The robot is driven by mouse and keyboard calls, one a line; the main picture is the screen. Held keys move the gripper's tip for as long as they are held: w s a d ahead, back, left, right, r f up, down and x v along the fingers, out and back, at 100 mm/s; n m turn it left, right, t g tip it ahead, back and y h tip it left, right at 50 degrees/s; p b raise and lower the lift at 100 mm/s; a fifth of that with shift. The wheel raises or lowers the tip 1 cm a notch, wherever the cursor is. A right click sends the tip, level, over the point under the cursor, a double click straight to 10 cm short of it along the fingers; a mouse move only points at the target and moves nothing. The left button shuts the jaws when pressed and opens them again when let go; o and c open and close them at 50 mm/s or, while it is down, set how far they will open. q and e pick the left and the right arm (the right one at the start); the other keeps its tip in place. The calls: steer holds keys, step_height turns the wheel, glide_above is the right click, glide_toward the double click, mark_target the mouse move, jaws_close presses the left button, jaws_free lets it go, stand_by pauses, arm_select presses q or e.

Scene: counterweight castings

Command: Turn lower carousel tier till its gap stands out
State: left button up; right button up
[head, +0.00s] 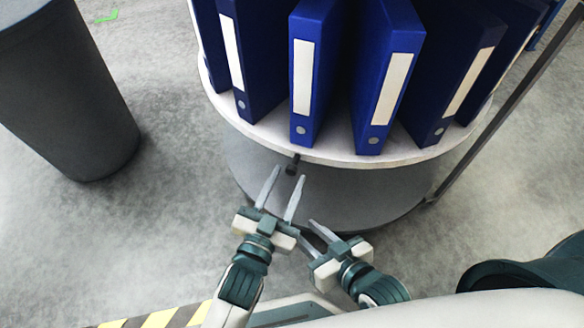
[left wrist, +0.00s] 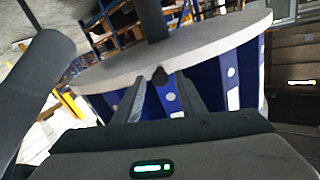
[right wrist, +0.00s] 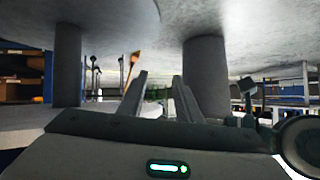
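A round white carousel tier (head: 400,155) carries several upright blue binders (head: 303,110) with white labels. The visible binders stand with narrow wedges between them; I see no clear empty slot. A small dark knob (head: 292,164) sticks out from the tier's front rim. My left gripper (head: 287,176) is open, its fingertips just at the knob. In the left wrist view, which looks inverted, the knob (left wrist: 159,77) shows between the fingertips; contact is unclear. My right gripper (head: 306,229) is open and empty, lower and to the right; its fingers (right wrist: 158,80) stand apart in the right wrist view.
A grey round base (head: 350,200) lies below the tier. A dark upright post (head: 500,105) stands at its right. A dark grey bin (head: 65,95) stands at the left. Bare concrete floor (head: 150,230) lies between. Yellow-black striping (head: 160,318) shows at the bottom.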

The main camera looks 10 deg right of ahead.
mark_target(292, 170)
arm_select(q)
steer(key=shift+x, duration=1.9)
jaws_close()
